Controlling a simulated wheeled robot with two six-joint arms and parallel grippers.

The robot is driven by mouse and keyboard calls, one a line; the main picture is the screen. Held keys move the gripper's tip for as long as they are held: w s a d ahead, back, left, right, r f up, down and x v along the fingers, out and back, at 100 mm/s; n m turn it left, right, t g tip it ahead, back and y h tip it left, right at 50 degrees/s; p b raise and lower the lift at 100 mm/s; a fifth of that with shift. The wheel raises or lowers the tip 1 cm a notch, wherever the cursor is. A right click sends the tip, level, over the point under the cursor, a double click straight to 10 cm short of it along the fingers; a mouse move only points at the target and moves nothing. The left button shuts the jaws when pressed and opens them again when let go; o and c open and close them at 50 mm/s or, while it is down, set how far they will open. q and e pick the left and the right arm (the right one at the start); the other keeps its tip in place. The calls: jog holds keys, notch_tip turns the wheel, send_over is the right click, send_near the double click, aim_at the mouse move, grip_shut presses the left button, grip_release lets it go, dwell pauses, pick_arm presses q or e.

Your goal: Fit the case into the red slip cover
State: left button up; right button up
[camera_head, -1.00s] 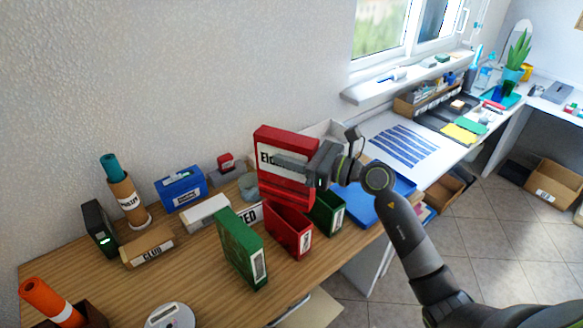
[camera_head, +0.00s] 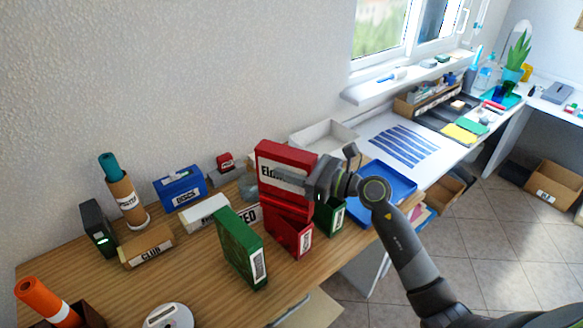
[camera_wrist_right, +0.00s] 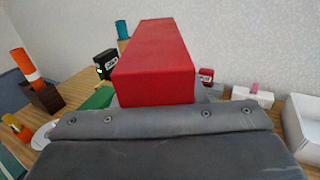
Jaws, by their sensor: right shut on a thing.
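A red case (camera_head: 285,164) with a white label is held upright by my right gripper (camera_head: 309,180). The gripper is shut on the case from its right side. The case also fills the middle of the right wrist view (camera_wrist_right: 155,70). The red slip cover (camera_head: 290,238) stands on the wooden desk directly below the case. The lower end of the case is at the cover's top opening; how deep it sits inside, if at all, I cannot tell. My left gripper is not in view.
A green case (camera_head: 240,247) stands just left of the slip cover. A smaller green cover (camera_head: 330,214) stands close on its right. The wooden desk (camera_head: 190,272) has free room at front left.

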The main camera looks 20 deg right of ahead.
jog(key=o, duration=1.2)
jog(key=shift+r, duration=0.1)
jog(key=shift+r+p, duration=0.6)
jog(key=shift+p, duration=0.05)
jog(key=b+v, duration=0.4)
jog(key=v, duration=0.8)
jog(key=shift+b, duration=0.3)
